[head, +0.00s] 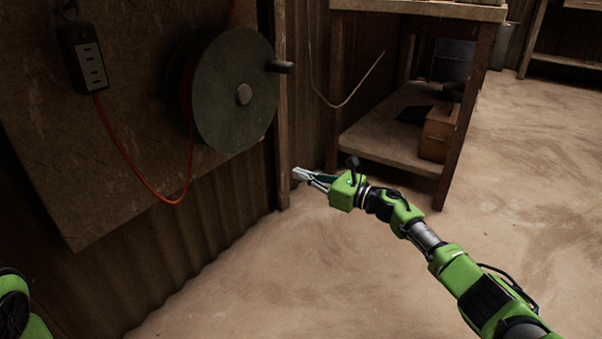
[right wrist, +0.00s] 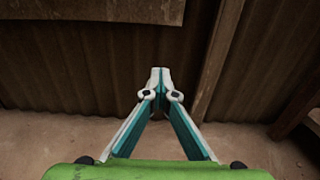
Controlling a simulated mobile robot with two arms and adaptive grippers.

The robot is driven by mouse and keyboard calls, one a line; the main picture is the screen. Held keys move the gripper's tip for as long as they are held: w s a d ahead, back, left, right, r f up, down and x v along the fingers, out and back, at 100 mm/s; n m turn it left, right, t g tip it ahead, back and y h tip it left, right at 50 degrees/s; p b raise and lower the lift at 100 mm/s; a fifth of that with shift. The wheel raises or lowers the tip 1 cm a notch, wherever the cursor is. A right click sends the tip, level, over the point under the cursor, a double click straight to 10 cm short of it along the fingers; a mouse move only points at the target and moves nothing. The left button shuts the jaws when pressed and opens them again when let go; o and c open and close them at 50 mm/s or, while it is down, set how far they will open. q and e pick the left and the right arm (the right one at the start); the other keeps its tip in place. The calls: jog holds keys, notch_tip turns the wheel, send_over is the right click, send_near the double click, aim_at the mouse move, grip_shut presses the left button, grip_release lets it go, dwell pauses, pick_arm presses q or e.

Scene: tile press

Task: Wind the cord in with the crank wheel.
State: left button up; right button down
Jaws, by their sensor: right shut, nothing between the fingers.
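The crank wheel (head: 236,90) is a round grey-green disc mounted on the wall board, with a hub in its middle. Its dark handle (head: 279,67) sticks out at the upper right of the disc. The orange cord (head: 147,180) hangs in a loop from a power strip (head: 82,57) to behind the wheel. My right gripper (head: 300,174) is below and to the right of the wheel, apart from it, shut and empty. In the right wrist view its fingertips (right wrist: 159,72) meet in front of the wall. My left gripper is not in view.
A wooden post (head: 283,120) stands right of the wheel. A workbench (head: 400,135) with a lower shelf and a wooden box (head: 438,132) stands beyond my right gripper. A pale thin cord (head: 350,97) hangs by it. The floor (head: 520,190) at the right is clear.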

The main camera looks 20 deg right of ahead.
notch_tip(320, 180, down, 7)
jog(key=w+d, duration=0.1)
jog(key=shift+d, duration=0.15)
jog(key=c, duration=1.9)
grip_release()
jog(key=p+v, duration=0.3)
jog(key=v, duration=0.5)
jog(key=shift+p, duration=0.35)
